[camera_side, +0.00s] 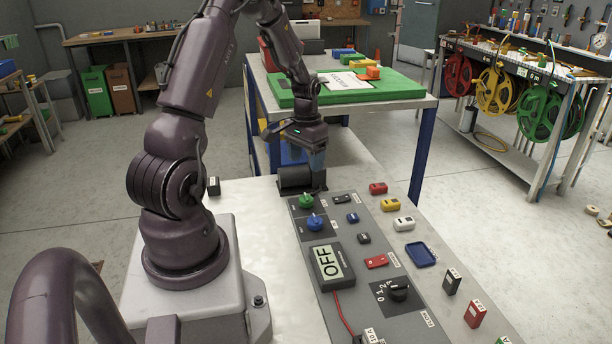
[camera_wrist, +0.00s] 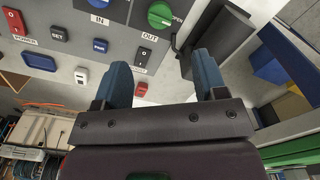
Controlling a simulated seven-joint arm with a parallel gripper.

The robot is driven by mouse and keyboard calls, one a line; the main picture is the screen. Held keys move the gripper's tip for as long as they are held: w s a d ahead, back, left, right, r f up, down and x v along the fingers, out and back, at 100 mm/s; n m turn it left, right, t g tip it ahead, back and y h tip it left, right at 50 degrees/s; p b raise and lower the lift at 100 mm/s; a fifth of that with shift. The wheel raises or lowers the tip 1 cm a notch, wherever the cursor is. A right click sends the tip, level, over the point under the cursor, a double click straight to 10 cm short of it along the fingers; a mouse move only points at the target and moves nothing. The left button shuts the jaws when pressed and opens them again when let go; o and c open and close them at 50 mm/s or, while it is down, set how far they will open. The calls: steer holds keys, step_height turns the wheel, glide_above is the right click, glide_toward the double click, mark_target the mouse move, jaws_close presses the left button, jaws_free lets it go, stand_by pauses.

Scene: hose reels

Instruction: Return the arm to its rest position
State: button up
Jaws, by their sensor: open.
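My gripper (camera_side: 316,178) is above the back end of the grey control panel (camera_side: 345,215), pointing down, beside a black cylinder-like part (camera_side: 293,180). In the wrist view my gripper (camera_wrist: 163,75) shows two blue fingers spread apart with nothing between them. The dark part (camera_wrist: 218,35) is close to the right finger in that view; I cannot tell if they touch. My arm is bent and reaches out from its base on the white bench.
The panel carries a green knob (camera_side: 306,201), a blue knob (camera_side: 314,223), a display reading OFF (camera_side: 332,262) and a black rotary selector (camera_side: 398,290). Several small coloured blocks lie to its right. A green-topped table (camera_side: 400,90) stands behind. Hose reels (camera_side: 495,90) hang at the right.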

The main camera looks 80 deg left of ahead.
steer(key=shift+r, duration=0.8)
steer(key=s+d+r+m+t, duration=0.2)
steer(key=d+r, duration=0.8)
steer(key=d, duration=0.5)
steer(key=s+d+r+m+t, duration=0.3)
steer(key=d+r, duration=0.7)
steer(key=d, duration=0.5)
steer(key=shift+s+m+t, duration=0.3)
steer(key=shift+s+m, duration=0.25)
steer(key=shift+m, duration=0.25)
